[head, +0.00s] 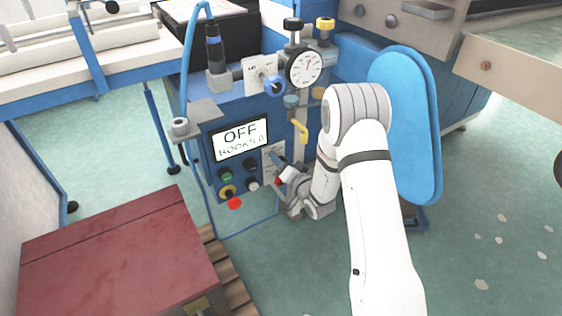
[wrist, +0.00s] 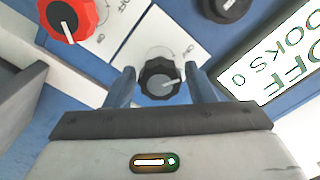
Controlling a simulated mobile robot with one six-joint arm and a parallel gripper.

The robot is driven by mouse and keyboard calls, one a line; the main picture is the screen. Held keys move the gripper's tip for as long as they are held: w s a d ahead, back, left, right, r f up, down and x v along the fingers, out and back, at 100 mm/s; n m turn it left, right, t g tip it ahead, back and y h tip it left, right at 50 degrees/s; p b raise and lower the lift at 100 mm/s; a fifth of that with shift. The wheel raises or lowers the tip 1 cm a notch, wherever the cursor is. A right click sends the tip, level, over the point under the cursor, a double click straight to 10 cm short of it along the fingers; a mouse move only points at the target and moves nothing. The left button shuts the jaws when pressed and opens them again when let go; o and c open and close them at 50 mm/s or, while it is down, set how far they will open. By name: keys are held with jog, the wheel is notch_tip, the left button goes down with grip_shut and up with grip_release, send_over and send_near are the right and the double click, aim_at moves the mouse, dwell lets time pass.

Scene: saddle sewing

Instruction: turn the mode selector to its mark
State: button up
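A black knob with a grey face and a white pointer (wrist: 160,80), which I take for the mode selector, stands on a white label plate (wrist: 150,35) in the wrist view. Its pointer aims right in that view. Small dark marks show on the plate around it, too blurred to read. My gripper (wrist: 163,86) has its two blue-grey fingers apart, one on each side of the knob. A narrow gap seems to show on both sides. In the head view my gripper (head: 280,170) is at the plate right of the display, and it hides the knob.
A red knob (wrist: 70,17) and another black knob (wrist: 226,7) are close by in the wrist view. The display (head: 239,139) reads OFF. A yellow handle (head: 299,131) and a gauge (head: 305,67) are above my gripper. A blue padded panel (head: 405,120) stands right.

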jog(key=c, duration=0.8)
jog(key=shift+o, duration=0.2)
jog(key=shift+m, duration=0.3)
jog(key=m, duration=0.5)
jog(key=shift+f, duration=0.1)
jog(key=m+p, duration=0.1)
jog(key=m, duration=0.4)
jog(key=shift+f+m, duration=0.1)
jog(key=shift+m, duration=0.2)
jog(key=m+p, duration=0.1)
jog(key=m, duration=0.5)
jog(key=m+p, duration=0.1)
jog(key=m, duration=0.5)
jog(key=shift+f+m+p, duration=0.15)
jog(key=shift+m+p, duration=0.25)
